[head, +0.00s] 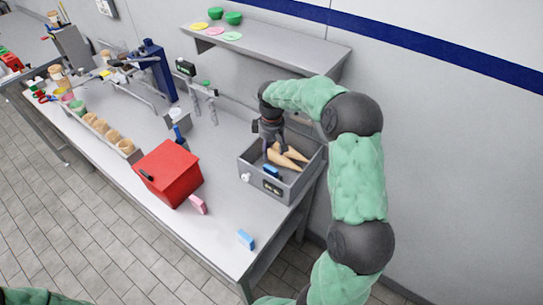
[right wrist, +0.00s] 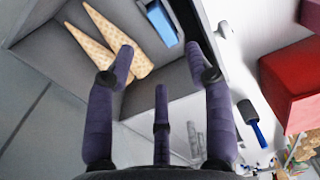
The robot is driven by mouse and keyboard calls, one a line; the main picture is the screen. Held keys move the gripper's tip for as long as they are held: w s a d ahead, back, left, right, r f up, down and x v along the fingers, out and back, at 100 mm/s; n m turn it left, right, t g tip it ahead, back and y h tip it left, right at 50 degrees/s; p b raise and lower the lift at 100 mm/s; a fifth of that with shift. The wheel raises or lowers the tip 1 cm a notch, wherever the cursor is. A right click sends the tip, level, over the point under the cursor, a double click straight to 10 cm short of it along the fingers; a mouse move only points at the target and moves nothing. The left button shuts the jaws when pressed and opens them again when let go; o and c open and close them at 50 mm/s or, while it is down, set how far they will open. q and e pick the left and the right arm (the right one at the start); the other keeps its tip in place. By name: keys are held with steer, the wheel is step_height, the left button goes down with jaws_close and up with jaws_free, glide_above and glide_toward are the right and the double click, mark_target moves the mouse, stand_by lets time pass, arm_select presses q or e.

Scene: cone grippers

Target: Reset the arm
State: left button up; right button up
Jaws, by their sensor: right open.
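My right gripper (head: 272,140) is above the grey bin (head: 255,181) at the right end of the table, with its arm reaching in from the right. In the right wrist view its purple fingers (right wrist: 160,75) are spread, with nothing held between them. Two tan cones (head: 288,157) lie in the bin; they also show in the right wrist view (right wrist: 105,42), just beyond the left finger. A blue block (head: 272,172) lies in the bin near its front wall. My left gripper is not in view.
A red box (head: 170,174) stands left of the bin. A pink block (head: 198,205) and a light blue block (head: 246,239) lie near the table's front edge. A wall shelf (head: 270,42) hangs behind the bin. Cups and tools crowd the table's left part.

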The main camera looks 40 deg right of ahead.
steer(key=shift+r, duration=0.8)
